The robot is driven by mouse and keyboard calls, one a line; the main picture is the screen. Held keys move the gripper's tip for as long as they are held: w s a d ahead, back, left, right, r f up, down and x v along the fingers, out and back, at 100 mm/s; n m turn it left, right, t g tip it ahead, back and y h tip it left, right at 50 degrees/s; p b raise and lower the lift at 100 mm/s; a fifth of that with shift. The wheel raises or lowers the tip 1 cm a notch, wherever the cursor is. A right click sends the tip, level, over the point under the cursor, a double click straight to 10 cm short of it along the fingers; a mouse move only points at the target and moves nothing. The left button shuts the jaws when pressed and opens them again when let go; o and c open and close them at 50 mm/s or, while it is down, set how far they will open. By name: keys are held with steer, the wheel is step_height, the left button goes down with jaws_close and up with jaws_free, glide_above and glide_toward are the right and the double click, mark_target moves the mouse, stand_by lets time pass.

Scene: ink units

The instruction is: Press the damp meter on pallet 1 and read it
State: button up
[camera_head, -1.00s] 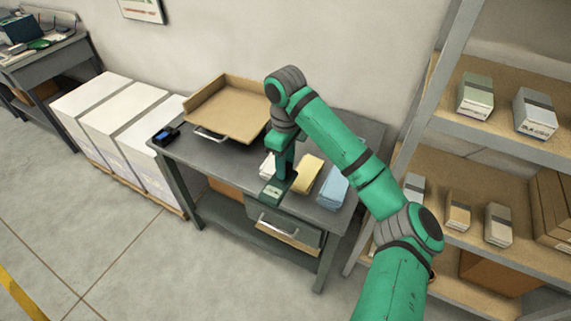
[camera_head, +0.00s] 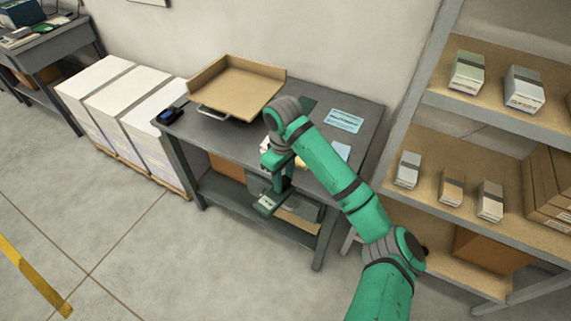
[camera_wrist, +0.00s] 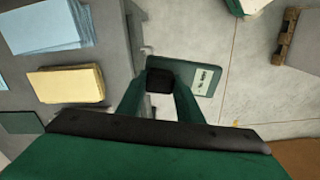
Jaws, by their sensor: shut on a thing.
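My gripper (camera_head: 284,188) is shut on a flat green device (camera_head: 268,203) with a pale marked panel, which looks like the damp meter. In the wrist view my gripper (camera_wrist: 160,85) holds its black block, and the green plate (camera_wrist: 183,68) sticks out beyond it. The device is in the air in front of the table's front edge, with floor beneath it in the wrist view. The markings are too small to read. White paper stacks (camera_head: 130,108) stand on a wooden pallet (camera_head: 150,178) left of the table. I see no pallet number.
The grey table (camera_head: 228,138) holds a brown tray (camera_head: 235,88), a dark device with blue (camera_head: 170,115), a yellow stack (camera_wrist: 65,85) and a blue stack (camera_wrist: 40,25). A shelf rack (camera_head: 440,100) stands right.

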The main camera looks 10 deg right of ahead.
steer(key=s+a+f+m, duration=0.1)
steer(key=s+f+m, duration=0.2)
steer(key=f, duration=0.7)
steer(key=s+a+f+m, duration=0.2)
steer(key=s+f+m, duration=0.1)
steer(key=f, duration=0.7)
steer(key=s+a+f+m, duration=0.2)
steer(key=s+f, duration=0.2)
steer(key=f, duration=0.7)
steer(key=shift+s+m, duration=0.3)
steer(key=shift+m, duration=0.1)
